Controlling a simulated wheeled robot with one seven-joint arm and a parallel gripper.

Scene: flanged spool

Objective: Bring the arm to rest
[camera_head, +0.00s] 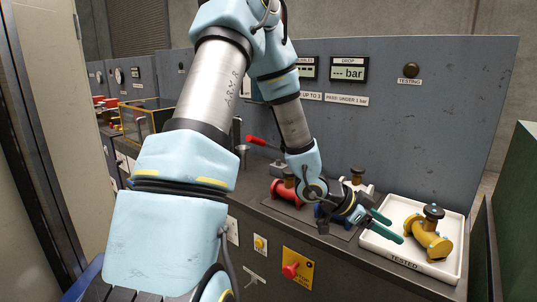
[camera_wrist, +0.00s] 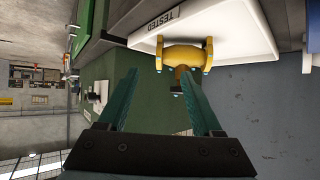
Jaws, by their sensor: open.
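My gripper (camera_head: 391,228) is open, with its two green fingers spread and nothing between them. It is at the left edge of the white tray marked TESTED (camera_head: 459,265), beside a yellow flanged valve (camera_head: 428,242) that rests in the tray. In the wrist view my gripper (camera_wrist: 163,100) shows both fingers apart, with the yellow valve (camera_wrist: 189,55) beyond the tips. The valve appears apart from the fingers. My arm reaches across the bench, bent at the elbow.
A red valve (camera_head: 284,192) and a blue part, mostly hidden behind my wrist, are on the bench. A grey panel (camera_head: 430,110) with displays stands behind. A yellow plate with a red knob (camera_head: 291,270) is on the bench front. A green cabinet (camera_head: 517,200) stands at right.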

